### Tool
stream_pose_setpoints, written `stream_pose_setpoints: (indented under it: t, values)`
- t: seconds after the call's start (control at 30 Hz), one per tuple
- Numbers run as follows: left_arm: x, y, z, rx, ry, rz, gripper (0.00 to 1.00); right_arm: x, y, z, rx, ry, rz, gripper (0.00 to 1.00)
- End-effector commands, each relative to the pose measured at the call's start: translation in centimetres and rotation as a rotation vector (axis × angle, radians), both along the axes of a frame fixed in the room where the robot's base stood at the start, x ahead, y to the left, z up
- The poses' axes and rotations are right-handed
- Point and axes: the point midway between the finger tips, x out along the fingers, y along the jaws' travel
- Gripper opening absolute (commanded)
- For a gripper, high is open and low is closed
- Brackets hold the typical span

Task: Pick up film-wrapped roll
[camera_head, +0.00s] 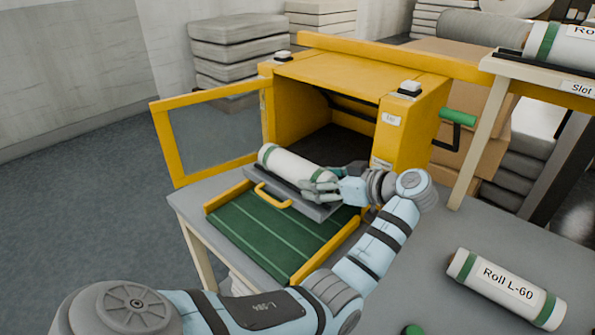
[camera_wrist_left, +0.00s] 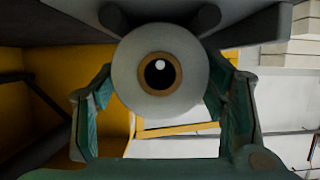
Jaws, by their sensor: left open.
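A white roll with green end bands (camera_head: 295,166) lies on a grey sliding tray (camera_head: 262,183) in front of the open yellow machine (camera_head: 320,75). My left gripper (camera_head: 318,190) is at the roll's right end, with its fingers open. In the left wrist view, the roll's round end (camera_wrist_left: 185,45) with its brown core faces the camera. My left gripper's fingers (camera_wrist_left: 165,85) stand on either side of it; whether they touch it I cannot tell. A second roll, labelled "Roll L-60" (camera_head: 507,288), lies on the grey table at right. My right gripper is not in view.
The yellow-framed door (camera_head: 163,140) stands open at left. A green ribbed bed with yellow rails (camera_head: 255,232) lies below the tray. A rack (camera_head: 540,72) holds another banded roll (camera_head: 570,45) at upper right. The table around the labelled roll is mostly clear.

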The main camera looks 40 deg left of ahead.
Motion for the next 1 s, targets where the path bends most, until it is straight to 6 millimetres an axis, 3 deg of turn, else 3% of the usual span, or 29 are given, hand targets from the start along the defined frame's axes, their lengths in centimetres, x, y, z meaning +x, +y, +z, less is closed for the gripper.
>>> stream_pose_setpoints:
  t: [0.13,0.37,0.63,0.87,1.0]
  values:
    - [-0.1,2.3,-1.1,0.001,0.001,0.002,0.66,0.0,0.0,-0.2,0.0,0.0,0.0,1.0]
    - [-0.1,2.5,-1.2,0.001,0.0,0.0,0.64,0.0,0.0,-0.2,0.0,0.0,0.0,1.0]
    - [-0.1,2.5,-1.1,0.001,0.0,0.0,0.24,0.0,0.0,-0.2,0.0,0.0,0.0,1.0]
    - [0.0,2.5,-1.0,0.001,0.0,0.0,0.23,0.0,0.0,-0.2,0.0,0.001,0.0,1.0]
    - [0.0,2.5,0.1,0.001,-0.001,-0.001,0.23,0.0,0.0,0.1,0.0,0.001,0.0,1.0]
